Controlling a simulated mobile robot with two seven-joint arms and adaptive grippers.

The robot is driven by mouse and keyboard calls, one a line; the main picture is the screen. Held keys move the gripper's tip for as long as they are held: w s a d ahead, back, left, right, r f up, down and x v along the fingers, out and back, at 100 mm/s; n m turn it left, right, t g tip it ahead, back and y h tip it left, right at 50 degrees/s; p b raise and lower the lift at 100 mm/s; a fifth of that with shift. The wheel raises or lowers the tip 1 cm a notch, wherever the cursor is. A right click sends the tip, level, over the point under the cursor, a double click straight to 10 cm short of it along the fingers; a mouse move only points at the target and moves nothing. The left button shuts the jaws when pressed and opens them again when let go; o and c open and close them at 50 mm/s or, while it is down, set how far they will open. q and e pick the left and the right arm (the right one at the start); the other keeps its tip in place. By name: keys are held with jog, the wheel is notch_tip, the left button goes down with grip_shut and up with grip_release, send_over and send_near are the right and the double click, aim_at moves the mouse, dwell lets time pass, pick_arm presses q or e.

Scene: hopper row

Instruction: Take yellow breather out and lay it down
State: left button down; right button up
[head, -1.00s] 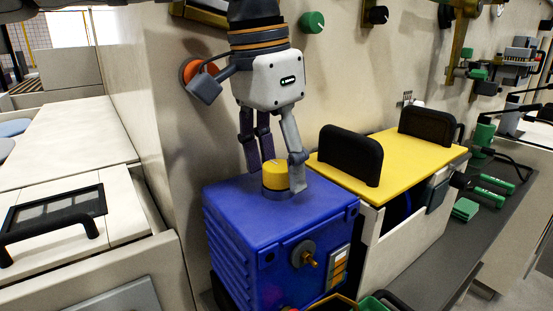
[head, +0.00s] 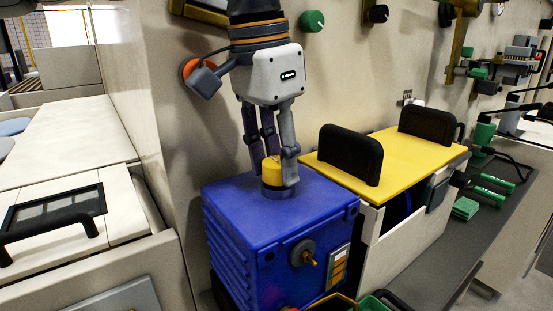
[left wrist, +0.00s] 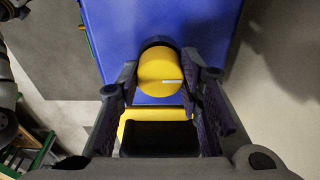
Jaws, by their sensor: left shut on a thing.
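The yellow breather (head: 272,171) is a short yellow cylinder on top of the blue box (head: 275,218). It stands upright in a dark round collar (head: 279,191). My left gripper (head: 275,176) comes down from above with its fingers closed around the breather. In the left wrist view the breather (left wrist: 161,69) shows its round top with a small pale mark, between the fingers of my left gripper (left wrist: 163,88). The fingers partly hide the breather in the head view. My right gripper is not in view.
To the right stands a pale bin with a yellow lid (head: 395,155) and black handles (head: 350,155). A pale counter (head: 70,145) with a black-handled panel (head: 55,218) lies to the left. Green knob (head: 312,21) is on the wall behind. A grey ledge (head: 425,250) runs at right.

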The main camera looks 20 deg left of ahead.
aim_at(277, 162)
pick_arm(q)
jog(key=shift+r, duration=1.3)
jog(key=shift+r, duration=0.55)
